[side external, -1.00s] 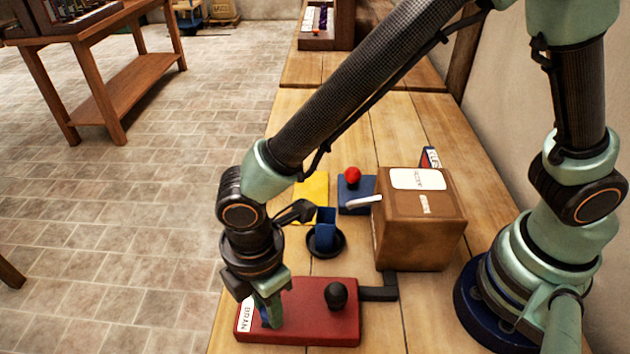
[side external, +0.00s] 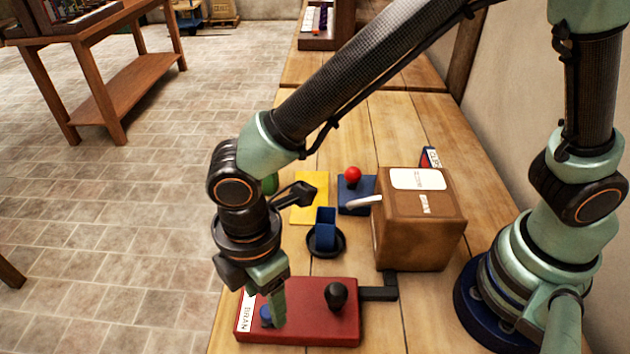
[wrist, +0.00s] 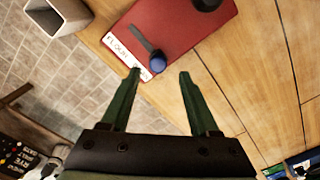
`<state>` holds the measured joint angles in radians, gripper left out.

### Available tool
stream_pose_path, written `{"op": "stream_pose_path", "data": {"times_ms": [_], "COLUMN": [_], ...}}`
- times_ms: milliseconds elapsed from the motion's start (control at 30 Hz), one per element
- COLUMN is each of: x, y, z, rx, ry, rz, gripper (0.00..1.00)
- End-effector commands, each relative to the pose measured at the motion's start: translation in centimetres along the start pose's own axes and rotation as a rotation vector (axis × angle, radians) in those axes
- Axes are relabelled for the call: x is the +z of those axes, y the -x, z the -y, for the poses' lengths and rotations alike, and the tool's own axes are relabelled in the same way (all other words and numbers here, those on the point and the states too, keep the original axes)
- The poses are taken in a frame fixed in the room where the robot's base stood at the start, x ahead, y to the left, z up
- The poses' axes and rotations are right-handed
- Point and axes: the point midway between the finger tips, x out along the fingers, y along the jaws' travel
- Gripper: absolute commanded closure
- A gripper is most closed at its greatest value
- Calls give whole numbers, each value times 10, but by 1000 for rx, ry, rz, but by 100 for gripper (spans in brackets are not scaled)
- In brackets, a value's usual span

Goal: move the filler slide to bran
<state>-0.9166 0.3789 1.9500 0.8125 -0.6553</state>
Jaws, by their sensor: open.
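A small blue knob (side external: 266,316) sits at the plate's left, close beside that label. In the wrist view the blue knob (wrist: 158,63) is at the end of a dark slot or bar (wrist: 142,40) next to the label. My gripper (side external: 272,300) is open just above the knob, one finger hiding part of the plate. In the wrist view my gripper's fingertips (wrist: 159,74) are apart and hold nothing.
A black ball knob (side external: 336,296) stands on the plate's right. Behind are a brown box (side external: 420,235) with a white lever, a dark round dish with a blue piece (side external: 325,235), a red-knobbed blue base (side external: 353,178) and a yellow plate (side external: 313,195).

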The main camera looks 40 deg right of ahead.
Motion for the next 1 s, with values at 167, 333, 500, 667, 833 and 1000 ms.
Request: {"op": "stream_pose_path", "data": {"times_ms": [167, 333, 500, 667, 833, 1000], "x": [-1, -1, -1, -1, -1, 8], "y": [40, 69, 85, 89, 89, 94], "z": [-1, 0, 0, 1, 1, -6], "rx": [5, 3, 2, 1, 1, 9], "ry": [1, 2, 2, 2, 2, -41], "rz": [-6, -4, -3, -1, -1, -11], "gripper": [38, 38, 38, 38, 38, 38]}}
